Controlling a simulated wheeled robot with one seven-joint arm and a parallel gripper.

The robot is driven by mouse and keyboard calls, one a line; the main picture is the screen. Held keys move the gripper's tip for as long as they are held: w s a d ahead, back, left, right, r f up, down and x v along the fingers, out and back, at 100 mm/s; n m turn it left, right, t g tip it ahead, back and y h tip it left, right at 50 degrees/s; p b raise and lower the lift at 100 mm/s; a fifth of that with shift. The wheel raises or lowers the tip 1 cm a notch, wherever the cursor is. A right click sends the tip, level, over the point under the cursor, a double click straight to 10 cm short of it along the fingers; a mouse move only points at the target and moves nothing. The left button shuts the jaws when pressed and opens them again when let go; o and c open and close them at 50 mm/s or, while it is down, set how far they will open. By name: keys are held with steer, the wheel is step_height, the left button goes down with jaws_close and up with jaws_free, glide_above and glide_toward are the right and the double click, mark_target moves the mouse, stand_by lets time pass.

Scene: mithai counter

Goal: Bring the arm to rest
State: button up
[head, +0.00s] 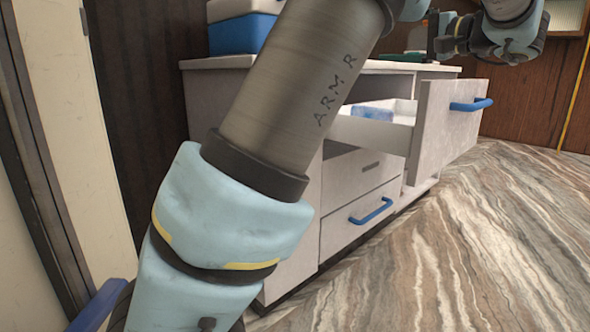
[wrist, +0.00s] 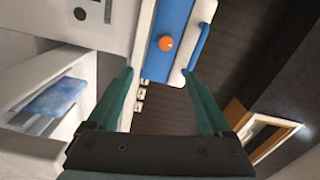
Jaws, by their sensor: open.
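My arm crosses the head view from the bottom left to the top and comes back into view at the upper right, above the open drawer. My gripper (wrist: 162,78) shows in the wrist view as two green fingers spread wide apart, with nothing between them. In the head view its dark body is near the counter top's right end, and its fingertips are hard to make out there.
The upper drawer (head: 440,120) is pulled out, with a blue item (head: 373,114) inside. The lower drawer (head: 345,215) is shut. A blue-and-white box (head: 240,33) stands on the counter (head: 215,62). In the wrist view, an orange round thing (wrist: 166,43) lies against a blue surface. The floor at right is clear.

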steer(key=a+f+m+g+h+p, duration=0.15)
steer(key=a+f+g+h, duration=0.5)
steer(key=a+f, duration=1.25)
steer(key=s+a+f+n+g+h+p, duration=0.2)
steer(key=s+a+f+n+h, duration=0.15)
steer(key=s+f, duration=0.4)
steer(key=s+a+f+n+g+h+p, duration=0.25)
steer(key=s+a+f+n, duration=0.2)
steer(key=s+f, duration=0.3)
step_height(320, 180, up, 38)
steer(key=p, duration=3.7)
steer(key=shift+s+r, duration=0.2)
steer(key=shift+d+m, duration=0.1)
steer(key=shift+m, duration=0.15)
